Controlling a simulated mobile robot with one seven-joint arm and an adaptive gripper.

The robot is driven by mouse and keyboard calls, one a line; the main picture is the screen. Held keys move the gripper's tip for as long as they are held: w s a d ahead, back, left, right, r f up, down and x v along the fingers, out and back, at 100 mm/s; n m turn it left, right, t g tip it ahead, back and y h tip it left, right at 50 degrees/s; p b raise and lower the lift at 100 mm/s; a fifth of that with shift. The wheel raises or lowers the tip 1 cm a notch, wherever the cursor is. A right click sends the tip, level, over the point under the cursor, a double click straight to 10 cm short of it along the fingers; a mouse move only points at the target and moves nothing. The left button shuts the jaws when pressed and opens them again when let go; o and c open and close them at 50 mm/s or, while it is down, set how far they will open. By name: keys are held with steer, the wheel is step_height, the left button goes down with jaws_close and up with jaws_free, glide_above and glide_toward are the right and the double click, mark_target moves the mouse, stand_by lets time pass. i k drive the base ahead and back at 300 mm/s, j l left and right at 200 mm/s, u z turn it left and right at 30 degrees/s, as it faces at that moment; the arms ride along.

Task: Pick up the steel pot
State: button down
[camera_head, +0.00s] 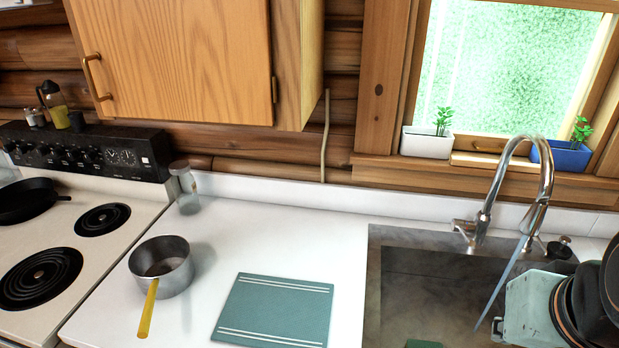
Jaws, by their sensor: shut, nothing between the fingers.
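The steel pot (175,284) stands upright on the white counter, just right of the stove. It is a small grey saucepan, open at the top. Its yellow handle (148,308) points toward the front of the counter. The inside looks empty, though its bottom is dim.
A teal cutting board (274,312) lies right of the pot. A glass jar (186,190) stands behind it. The stove (88,255) holds a black skillet (28,202). A wooden cabinet (180,60) hangs above.

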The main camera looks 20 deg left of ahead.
mark_target(162, 267)
steer(key=u, duration=2.15)
steer(key=i+j+z, duration=0.45)
steer(key=k, duration=0.1)
